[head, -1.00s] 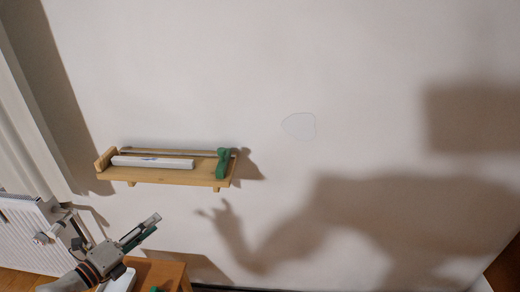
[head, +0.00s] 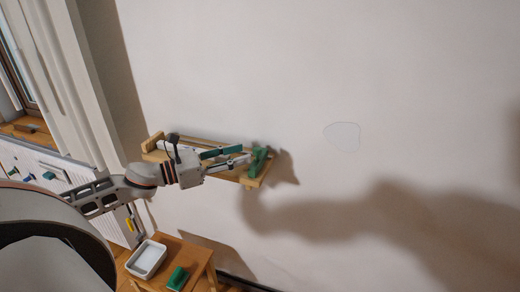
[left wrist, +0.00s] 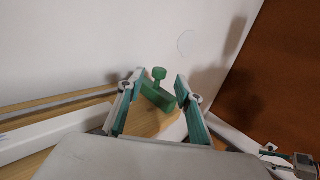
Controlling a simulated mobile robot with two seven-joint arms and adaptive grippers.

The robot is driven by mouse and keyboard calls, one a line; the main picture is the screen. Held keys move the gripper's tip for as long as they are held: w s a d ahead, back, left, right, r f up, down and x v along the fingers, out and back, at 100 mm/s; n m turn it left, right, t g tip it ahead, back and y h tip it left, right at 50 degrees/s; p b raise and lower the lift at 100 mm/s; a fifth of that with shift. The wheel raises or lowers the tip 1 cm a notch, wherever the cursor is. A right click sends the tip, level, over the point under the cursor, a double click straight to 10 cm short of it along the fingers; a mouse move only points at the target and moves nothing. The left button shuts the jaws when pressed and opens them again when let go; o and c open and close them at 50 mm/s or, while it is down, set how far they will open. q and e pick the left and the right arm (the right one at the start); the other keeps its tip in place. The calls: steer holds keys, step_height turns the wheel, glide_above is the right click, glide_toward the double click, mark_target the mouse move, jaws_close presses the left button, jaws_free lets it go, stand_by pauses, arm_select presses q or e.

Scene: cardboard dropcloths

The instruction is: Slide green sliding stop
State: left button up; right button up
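The green sliding stop (head: 259,160) stands near the right end of a wooden wall shelf (head: 252,182). It also shows in the left wrist view (left wrist: 158,92), with a knob on top, beyond and between my fingertips. My left gripper (head: 246,155) is at the stop's left side in the head view. In the left wrist view the left gripper (left wrist: 158,80) has its fingers spread apart with nothing held between them. Whether a finger touches the stop cannot be told.
A small wooden table (head: 190,258) below holds a white tray (head: 147,259) and a green block-like object (head: 178,278). A radiator with coloured items on it stands at the left.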

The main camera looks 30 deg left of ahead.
mark_target(257, 149)
arm_select(q)
steer(key=shift+x, duration=3.25)
steer(key=shift+a, duration=0.1)
jaws_close()
